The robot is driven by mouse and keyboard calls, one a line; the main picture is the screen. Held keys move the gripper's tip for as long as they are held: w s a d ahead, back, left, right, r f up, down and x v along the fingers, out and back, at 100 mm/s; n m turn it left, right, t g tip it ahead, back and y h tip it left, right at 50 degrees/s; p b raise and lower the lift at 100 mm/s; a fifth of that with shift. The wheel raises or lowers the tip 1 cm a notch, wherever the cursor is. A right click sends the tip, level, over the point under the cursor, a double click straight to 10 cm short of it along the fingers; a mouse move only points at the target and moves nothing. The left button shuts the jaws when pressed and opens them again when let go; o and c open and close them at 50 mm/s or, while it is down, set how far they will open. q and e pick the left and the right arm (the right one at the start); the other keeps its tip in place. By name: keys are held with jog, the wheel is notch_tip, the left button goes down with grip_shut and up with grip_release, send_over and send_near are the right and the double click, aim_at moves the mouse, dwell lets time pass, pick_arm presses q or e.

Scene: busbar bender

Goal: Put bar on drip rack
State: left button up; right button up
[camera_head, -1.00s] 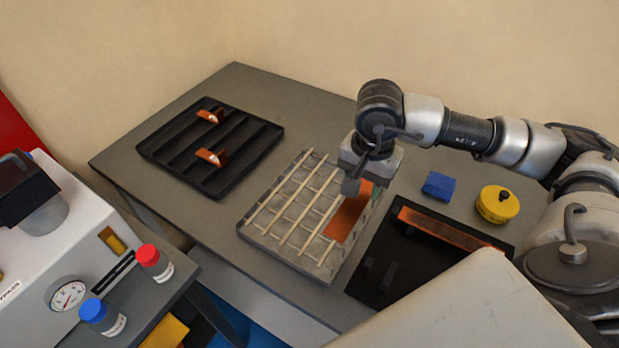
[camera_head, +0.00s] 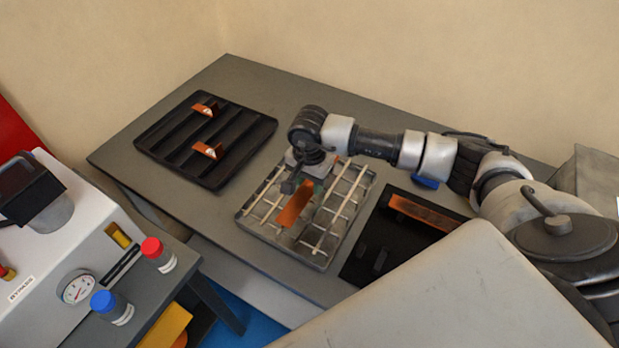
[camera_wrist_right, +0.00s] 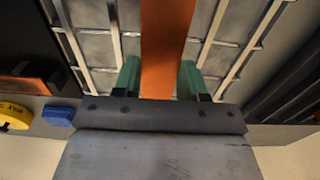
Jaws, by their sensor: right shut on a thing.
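My right gripper (camera_head: 297,185) is over the drip rack in the head view. In the right wrist view its green fingers (camera_wrist_right: 158,80) are shut on a flat copper bar (camera_wrist_right: 166,45). The bar also shows in the head view (camera_head: 296,205), slanting over the middle of the rack. The drip rack (camera_head: 337,217) is a grey tray with pale crossed rods, and it shows behind the bar in the wrist view (camera_wrist_right: 95,45). I cannot tell whether the bar touches the rods. My left gripper is not in view.
A black slotted tray (camera_head: 170,158) with two bent copper pieces stands at the left. A black tray (camera_head: 370,255) with a copper bar (camera_head: 425,213) lies right of the rack. A blue block (camera_head: 427,183) is partly behind my arm. The bender machine (camera_head: 75,240) stands at lower left.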

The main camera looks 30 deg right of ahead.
jog(key=shift+f, duration=0.25)
jog(key=shift+f+b, duration=0.15)
jog(key=shift+b, duration=0.2)
jog(key=o, duration=1.2)
